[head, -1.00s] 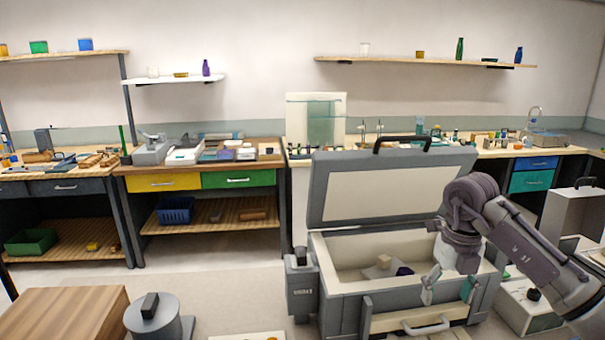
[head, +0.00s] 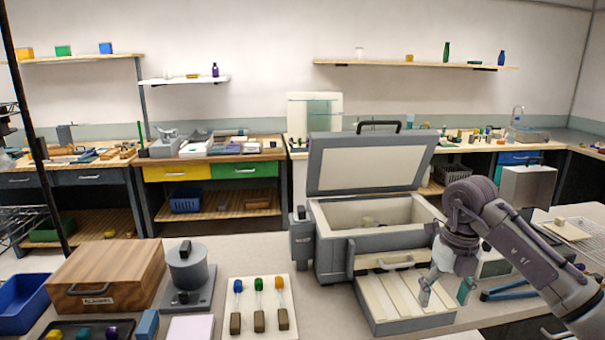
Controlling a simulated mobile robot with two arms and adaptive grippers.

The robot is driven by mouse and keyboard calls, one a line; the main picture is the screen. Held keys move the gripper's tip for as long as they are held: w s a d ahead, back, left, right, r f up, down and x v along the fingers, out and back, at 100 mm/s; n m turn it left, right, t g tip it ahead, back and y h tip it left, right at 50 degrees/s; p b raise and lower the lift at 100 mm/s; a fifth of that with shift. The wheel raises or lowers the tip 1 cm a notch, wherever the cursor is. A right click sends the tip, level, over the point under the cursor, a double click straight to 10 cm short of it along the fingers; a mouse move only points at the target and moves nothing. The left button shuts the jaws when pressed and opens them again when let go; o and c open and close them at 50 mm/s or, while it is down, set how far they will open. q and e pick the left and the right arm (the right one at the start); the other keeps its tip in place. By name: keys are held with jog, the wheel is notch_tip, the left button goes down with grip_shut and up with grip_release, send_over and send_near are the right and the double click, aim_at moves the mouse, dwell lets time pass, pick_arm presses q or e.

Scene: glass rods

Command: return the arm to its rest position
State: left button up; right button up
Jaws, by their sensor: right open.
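My right gripper (head: 445,287) is open and empty, its fingers pointing down at the right front of the grey kiln-like box. The arm comes in from the right. The grey box (head: 330,255) stands on the table with its lid (head: 370,163) raised. My left gripper is not in view.
A white board (head: 245,327) holds three rods with blue, green and orange tips. A wooden box (head: 105,275), a grey round device (head: 187,268) and a blue bin (head: 22,300) stand to the left. Blue-handled pliers (head: 515,289) lie right of the gripper. Workbenches line the back wall.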

jog(key=w+a+f+m+y, duration=0.1)
jog(key=a+f+m+y, duration=0.2)
jog(key=a+f+y, duration=1.3)
notch_tip(320, 180, down, 14)
jog(key=w+d+f+m+t+h, duration=0.15)
jog(key=m+t+h, duration=0.25)
jog(key=m+t, duration=0.85)
jog(key=s+d+f+m+g+h, duration=0.1)
jog(key=s+d+f+m+h, duration=0.45)
jog(key=s+f, duration=0.45)
jog(key=s+d+f+m+g+h, duration=0.2)
jog(key=s+d+f+m+h, duration=0.35)
jog(key=f, duration=0.75)
jog(key=s+f+m+g, duration=0.2)
jog(key=s+f, duration=0.2)
jog(key=s, duration=0.7)
jog(key=s+f+m+g+h, duration=0.1)
jog(key=s+f+m+g, duration=0.2)
jog(key=s, duration=0.9)
jog(key=s+f+m+g, duration=0.2)
jog(key=s+f, duration=0.3)
jog(key=s, duration=0.7)
jog(key=shift+s+a+g, duration=0.2)
jog(key=shift+s+g, duration=0.05)
jog(key=shift+g, duration=0.5)
